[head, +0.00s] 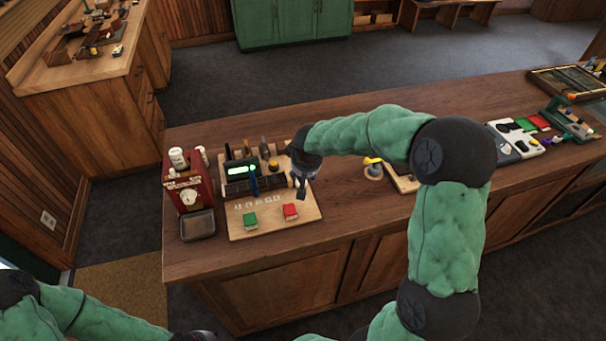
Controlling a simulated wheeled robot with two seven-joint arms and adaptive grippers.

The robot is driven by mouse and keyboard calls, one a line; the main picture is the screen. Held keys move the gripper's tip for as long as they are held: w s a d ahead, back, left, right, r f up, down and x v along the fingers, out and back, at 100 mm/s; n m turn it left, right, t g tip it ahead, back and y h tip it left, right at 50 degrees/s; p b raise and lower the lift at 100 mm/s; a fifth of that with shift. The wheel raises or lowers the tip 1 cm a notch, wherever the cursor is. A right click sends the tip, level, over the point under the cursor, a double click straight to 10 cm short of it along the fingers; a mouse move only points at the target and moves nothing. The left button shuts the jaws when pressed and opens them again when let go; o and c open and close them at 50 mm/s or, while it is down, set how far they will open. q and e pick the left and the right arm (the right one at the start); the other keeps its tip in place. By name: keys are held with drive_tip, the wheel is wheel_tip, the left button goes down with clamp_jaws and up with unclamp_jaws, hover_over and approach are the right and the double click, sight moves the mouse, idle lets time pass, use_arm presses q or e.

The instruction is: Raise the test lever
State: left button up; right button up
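A wooden test board (275,228) lies on the counter and carries a dark device with a lit green display (237,171). A thin blue upright piece, which looks like the test lever (254,181), stands at the device's front; its exact position is hard to read. My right gripper (300,193) points down over the board's right side, to the right of the blue piece and apart from it. Its fingers are small and dark, so I cannot tell whether they are open. My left arm shows at the lower left; its gripper lies beyond the bottom edge.
A red machine (188,190) and a grey metal tray (198,225) stand left of the board. A yellow-topped item (373,168) is to the right. The counter's front edge is close to the board.

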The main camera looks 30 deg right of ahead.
drive_tip(key=shift+w+f, duration=0.15)
drive_tip(key=shift+f, duration=0.2)
clamp_jaws()
drive_tip(key=shift+f, duration=0.1)
